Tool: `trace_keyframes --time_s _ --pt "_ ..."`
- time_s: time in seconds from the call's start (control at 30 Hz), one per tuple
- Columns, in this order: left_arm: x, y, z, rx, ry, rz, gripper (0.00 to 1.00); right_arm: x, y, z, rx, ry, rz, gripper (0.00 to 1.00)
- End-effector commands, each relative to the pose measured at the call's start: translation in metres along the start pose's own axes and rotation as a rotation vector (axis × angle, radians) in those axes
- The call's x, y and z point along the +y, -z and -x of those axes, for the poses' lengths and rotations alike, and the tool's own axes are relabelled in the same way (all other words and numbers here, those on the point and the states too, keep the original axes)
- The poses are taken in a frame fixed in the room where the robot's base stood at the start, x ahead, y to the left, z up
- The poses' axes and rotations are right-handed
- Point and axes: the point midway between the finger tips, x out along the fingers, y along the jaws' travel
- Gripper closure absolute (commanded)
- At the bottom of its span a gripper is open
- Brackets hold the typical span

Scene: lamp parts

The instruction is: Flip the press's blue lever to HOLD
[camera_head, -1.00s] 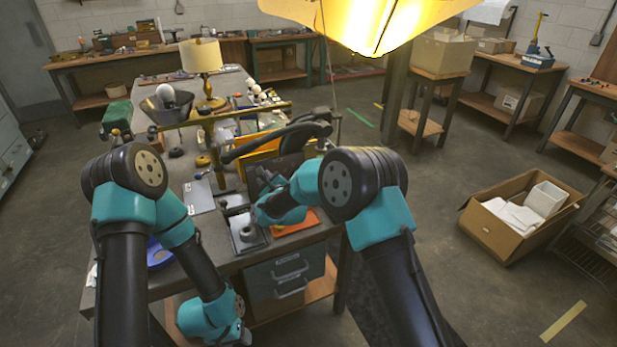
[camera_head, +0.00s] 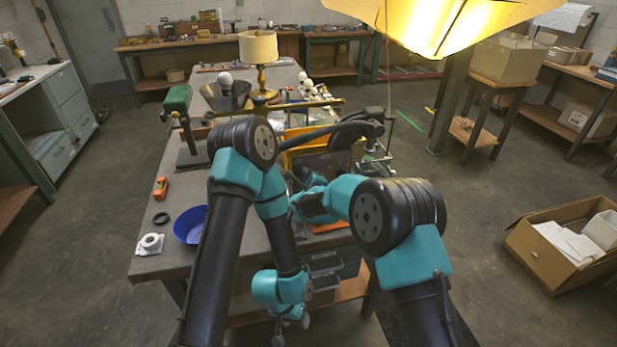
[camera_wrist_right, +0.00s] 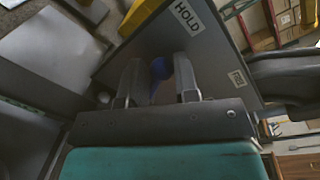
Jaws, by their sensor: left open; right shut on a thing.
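The press's dark panel (camera_wrist_right: 215,55) fills the upper middle of the right wrist view, tilted, with a HOLD label (camera_wrist_right: 188,17) near its top edge. A second label (camera_wrist_right: 238,78) sits lower right, too small to read. The blue lever (camera_wrist_right: 158,70) stands between the fingers of my right gripper (camera_wrist_right: 158,88), which is shut on it. Which label the lever points to I cannot tell. In the head view the panel (camera_head: 333,162) shows behind my right wrist; the lever is hidden. My left gripper (camera_head: 290,322) hangs low by the bench front, open and away from the press.
A blue bowl (camera_head: 190,224), an orange item (camera_head: 161,187) and a black ring (camera_head: 161,218) lie on the bench's left. A yellow bin (camera_head: 296,157) stands behind the panel. The press's black curved arm (camera_head: 352,130) reaches over it. A large yellow shade (camera_head: 440,22) hangs above.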

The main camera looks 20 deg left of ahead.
Motion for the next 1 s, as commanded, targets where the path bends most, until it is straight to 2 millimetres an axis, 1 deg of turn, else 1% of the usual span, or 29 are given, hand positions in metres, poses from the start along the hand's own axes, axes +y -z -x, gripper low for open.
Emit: trace_keyframes --time_s 0.03,0.13,0.17,0.4,0.43,0.77,0.87,1.0 --pt "0.000 0.000 0.000 0.000 0.000 0.000 0.46 0.000 0.005 0.001 0.007 -0.001 -0.001 1.00" --pt "0.000 0.000 0.000 0.000 0.000 0.000 0.46 0.000 0.005 0.001 0.007 -0.001 -0.001 1.00" --pt "0.000 0.000 0.000 0.000 0.000 0.000 0.46 0.000 0.005 0.001 0.007 -0.001 -0.001 0.70" --pt "0.000 0.000 0.000 0.000 0.000 0.000 0.46 0.000 0.003 0.000 0.004 -0.001 -0.001 0.47" --pt "0.000 0.000 0.000 0.000 0.000 0.000 0.46 0.000 0.003 0.000 0.003 -0.001 -0.001 0.46" --pt "0.000 0.000 0.000 0.000 0.000 0.000 0.46 0.001 0.001 0.003 0.001 -0.002 -0.001 0.46" --pt "0.000 0.000 0.000 0.000 0.000 0.000 0.46 0.000 0.001 0.009 0.001 -0.002 -0.001 0.46" --pt "0.000 0.000 0.000 0.000 0.000 0.000 0.46 0.000 0.001 0.023 0.002 -0.002 0.000 0.46"
